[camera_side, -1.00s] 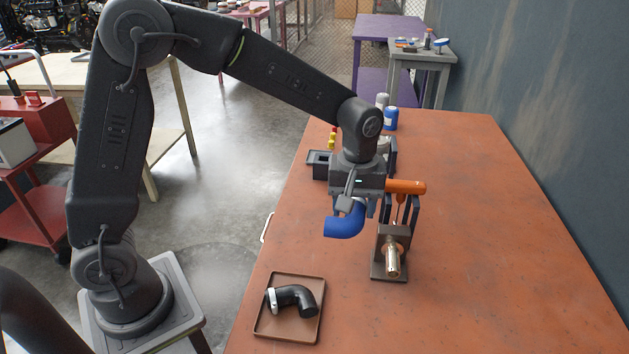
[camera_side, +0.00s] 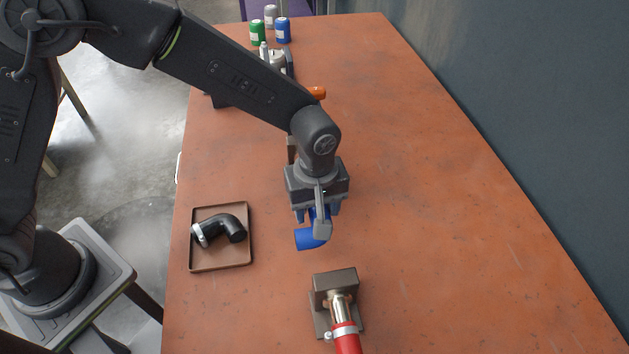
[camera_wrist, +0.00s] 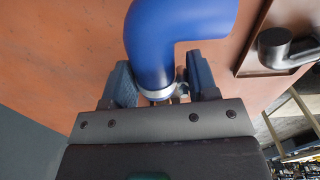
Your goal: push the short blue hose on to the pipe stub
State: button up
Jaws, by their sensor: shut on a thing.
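The short blue hose (camera_side: 308,239), a bent elbow, is in my gripper (camera_side: 320,212). In the wrist view the hose (camera_wrist: 172,35) passes between both fingers, with a silver ring (camera_wrist: 158,93) at its near end. My gripper (camera_wrist: 162,82) is shut on it. In the side view the hose hangs just below the gripper, above or near the table. A shiny metal pipe (camera_side: 340,308) sticks out of a brown block nearer the camera, apart from the hose. The bare stub seen earlier is not clear now; my gripper may cover it.
A red hose (camera_side: 347,343) with a metal clamp sits on the shiny pipe. A brown tray (camera_side: 222,267) at left holds a black bent hose (camera_side: 220,229). Green and blue cans (camera_side: 283,30) stand at the back. The right of the table (camera_side: 440,200) is clear.

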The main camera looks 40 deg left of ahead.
notch_tip(320, 180, down, 2)
jog(key=shift+w+f, duration=0.1)
jog(key=shift+f, duration=0.15)
jog(key=shift+w+a, duration=2.95)
jog(key=shift+a, duration=0.05)
jog(key=shift+w+a, duration=0.45)
dwell(0.4)
jog(key=o, duration=1.4)
jog(key=shift+c, duration=0.2)
jog(key=shift+c, duration=0.4)
jog(key=shift+r, duration=4.05)
